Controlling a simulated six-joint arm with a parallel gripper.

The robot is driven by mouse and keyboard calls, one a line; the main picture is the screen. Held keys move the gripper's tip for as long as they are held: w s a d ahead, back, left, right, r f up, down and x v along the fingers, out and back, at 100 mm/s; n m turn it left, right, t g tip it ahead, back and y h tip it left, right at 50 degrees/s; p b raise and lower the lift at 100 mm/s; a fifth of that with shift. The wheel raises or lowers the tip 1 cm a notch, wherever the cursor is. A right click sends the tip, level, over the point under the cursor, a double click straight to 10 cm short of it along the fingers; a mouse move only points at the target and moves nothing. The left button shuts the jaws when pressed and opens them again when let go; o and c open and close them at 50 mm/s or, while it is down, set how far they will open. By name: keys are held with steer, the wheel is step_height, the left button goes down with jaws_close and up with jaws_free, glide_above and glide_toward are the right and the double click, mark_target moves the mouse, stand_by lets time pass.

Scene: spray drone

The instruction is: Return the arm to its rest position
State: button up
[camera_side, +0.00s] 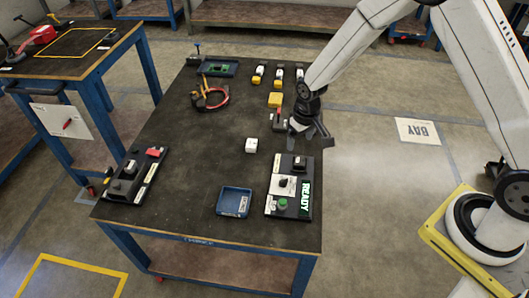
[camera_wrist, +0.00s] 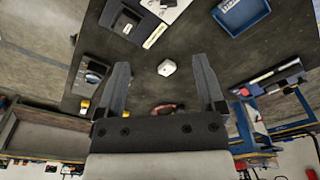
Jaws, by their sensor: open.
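Whether the fingers touch anything at the table edge cannot be told.
A panel marked READY (camera_side: 288,188) and a blue tray (camera_side: 234,202) lie at the near right. A black device (camera_side: 133,178) is at the left.

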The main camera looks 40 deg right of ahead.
steer(key=s+d+r+t, duration=0.1)
steer(key=s+d+r, duration=0.1)
steer(key=s+r, duration=1.1)
steer(key=s, duration=0.3)
steer(key=shift+s+d+t, duration=0.15)
steer(key=shift+s+t, duration=0.15)
steer(key=shift+s, duration=0.05)
